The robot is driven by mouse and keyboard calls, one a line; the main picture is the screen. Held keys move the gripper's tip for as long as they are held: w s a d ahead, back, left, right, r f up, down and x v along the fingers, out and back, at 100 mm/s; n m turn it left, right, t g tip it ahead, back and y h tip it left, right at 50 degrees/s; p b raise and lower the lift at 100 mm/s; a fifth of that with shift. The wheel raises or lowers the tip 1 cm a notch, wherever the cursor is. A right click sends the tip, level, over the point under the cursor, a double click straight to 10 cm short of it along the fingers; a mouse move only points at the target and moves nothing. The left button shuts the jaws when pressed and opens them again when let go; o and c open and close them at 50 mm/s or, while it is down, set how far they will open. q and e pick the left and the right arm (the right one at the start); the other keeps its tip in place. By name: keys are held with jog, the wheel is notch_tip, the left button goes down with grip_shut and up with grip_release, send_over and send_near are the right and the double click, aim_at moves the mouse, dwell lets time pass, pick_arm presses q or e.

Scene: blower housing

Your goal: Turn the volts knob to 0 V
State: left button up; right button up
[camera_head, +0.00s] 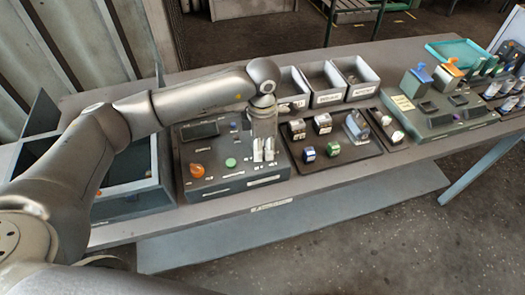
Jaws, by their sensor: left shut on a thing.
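A dark control box (232,183) stands on the table in front of me. Its top carries an orange knob (197,170), a green button (231,162), a dark display (200,130) and small light labels too small to read. My left arm comes in from the left, and my left gripper (264,152) points down at the right part of the box. Its fingers are shut on what appears to be the volts knob, which the fingers hide. The knob's setting cannot be read. My right gripper is not in view.
A dark board (340,153) with several small blocks lies just right of the box. Grey open bins (326,97) stand behind it. A blue-grey crate (128,208) is at the left. More devices (440,110) and a teal tray (462,50) are at the right.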

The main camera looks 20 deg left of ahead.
aim_at(263, 149)
pick_arm(q)
jog(key=shift+n+b, duration=0.5)
jog(key=shift+n, duration=0.3)
jog(key=o, duration=1.1)
jog(key=shift+c, duration=0.2)
jog(key=shift+r, duration=0.15)
notch_tip(263, 149, up, 12)
